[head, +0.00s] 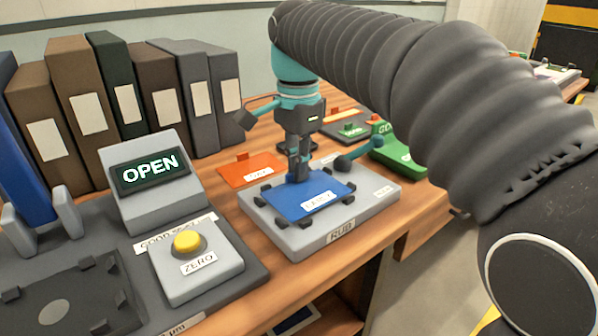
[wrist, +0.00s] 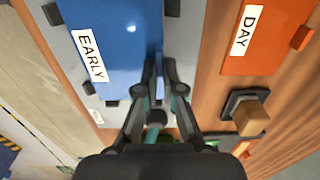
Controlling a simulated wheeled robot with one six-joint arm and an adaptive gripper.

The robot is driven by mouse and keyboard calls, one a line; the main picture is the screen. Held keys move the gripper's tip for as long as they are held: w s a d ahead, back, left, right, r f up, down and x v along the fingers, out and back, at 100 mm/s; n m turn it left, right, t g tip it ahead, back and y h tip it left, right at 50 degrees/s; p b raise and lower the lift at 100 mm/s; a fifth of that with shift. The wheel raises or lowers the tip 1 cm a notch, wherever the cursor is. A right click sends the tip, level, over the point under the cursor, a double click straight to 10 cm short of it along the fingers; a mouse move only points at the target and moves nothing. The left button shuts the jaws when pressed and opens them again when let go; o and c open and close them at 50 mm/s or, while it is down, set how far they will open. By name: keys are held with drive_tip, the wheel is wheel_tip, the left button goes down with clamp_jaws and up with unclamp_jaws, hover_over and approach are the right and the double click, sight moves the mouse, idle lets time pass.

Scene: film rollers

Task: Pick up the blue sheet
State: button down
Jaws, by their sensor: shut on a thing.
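The blue sheet (head: 308,197), with a white label, lies flat on a grey block (head: 268,232) marked RUB, among small black corner clips. In the wrist view the blue sheet (wrist: 125,30) shows a label reading EARLY. My gripper (head: 299,175) points down at the sheet's far edge. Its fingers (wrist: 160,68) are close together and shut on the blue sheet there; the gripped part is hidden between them. I see no clear gap between the sheet and the block.
An orange sheet (head: 250,170) marked DAY lies behind the block. A green piece (head: 398,158) is farther right. An OPEN display (head: 150,170) and a yellow button (head: 188,242) stand left; binders line the back.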

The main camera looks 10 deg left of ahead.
drive_tip(key=r, duration=0.2)
drive_tip(key=d+r, duration=0.1)
drive_tip(key=r, duration=0.1)
drive_tip(key=shift+w+p, duration=0.1)
drive_tip(key=shift+p, duration=0.25)
drive_tip(key=d+r, duration=0.6)
drive_tip(key=d, duration=0.4)
drive_tip(key=shift+d+p, duration=0.3)
drive_tip(key=shift+p, duration=0.05)
drive_tip(key=shift+r, duration=0.1)
